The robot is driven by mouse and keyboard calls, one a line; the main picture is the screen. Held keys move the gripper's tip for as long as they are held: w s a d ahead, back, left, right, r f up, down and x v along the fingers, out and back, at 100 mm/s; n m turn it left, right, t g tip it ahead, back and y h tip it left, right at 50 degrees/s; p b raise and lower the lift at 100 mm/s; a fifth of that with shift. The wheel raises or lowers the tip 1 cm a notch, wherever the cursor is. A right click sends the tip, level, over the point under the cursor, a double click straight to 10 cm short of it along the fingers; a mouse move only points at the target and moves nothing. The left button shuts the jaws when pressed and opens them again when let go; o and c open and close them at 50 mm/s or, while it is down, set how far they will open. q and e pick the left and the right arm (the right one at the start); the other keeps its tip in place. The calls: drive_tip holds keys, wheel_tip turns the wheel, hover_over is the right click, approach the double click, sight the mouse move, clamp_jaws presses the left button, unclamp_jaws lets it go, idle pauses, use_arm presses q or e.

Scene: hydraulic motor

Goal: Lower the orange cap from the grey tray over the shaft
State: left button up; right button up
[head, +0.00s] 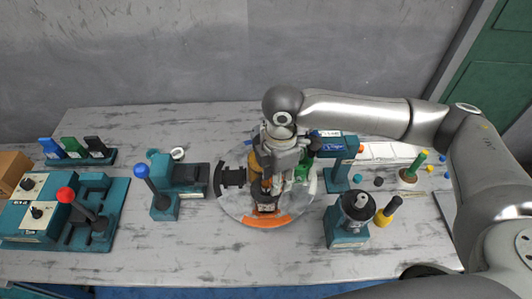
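The round grey tray (235,205) lies at the table's middle, with an orange arc on its front rim and a dark slotted part at its left. My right gripper (267,196) points down over the tray and hides much of its middle. An orange-brown piece (256,166) shows beside the gripper's left side; I cannot tell if it is the orange cap or if it is held. The finger gap is too small to read. A teal stand with a dark round housing and a silver shaft-like centre (360,201) is to the right of the tray. My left gripper is out of view.
A teal block with a blue-knobbed lever (143,171) stands left of the tray. Farther left are a red-knobbed lever unit (66,195) and coloured switches (73,148). A yellow-based black-handled tool (388,210) and a green peg (416,165) stand right. The front table strip is clear.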

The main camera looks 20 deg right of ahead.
sight(266, 182)
drive_tip(key=r+n+p, duration=0.1)
drive_tip(key=n+p, duration=0.1)
drive_tip(key=n, duration=0.1)
drive_tip(key=w+a+n+p, duration=0.1)
drive_tip(key=n+p, duration=0.1)
drive_tip(key=n, duration=0.1)
drive_tip(key=w+r+n+p, duration=0.1)
drive_tip(key=n+p, duration=0.1)
drive_tip(key=n, duration=0.2)
drive_tip(key=shift+w+a+r, duration=0.1)
drive_tip(key=shift+a+r, duration=0.2)
drive_tip(key=shift+r, duration=0.05)
drive_tip(key=shift+w+a+n+p, duration=0.15)
drive_tip(key=shift+n+p, duration=0.2)
drive_tip(key=shift+n, duration=0.75)
drive_tip(key=shift+w+f, duration=0.1)
drive_tip(key=shift+f, duration=0.15)
wheel_tip(266, 182, down, 3)
drive_tip(key=b, duration=0.4)
drive_tip(key=shift+f, duration=0.1)
drive_tip(key=shift+p, duration=0.75)
drive_tip(key=shift+f, duration=0.6)
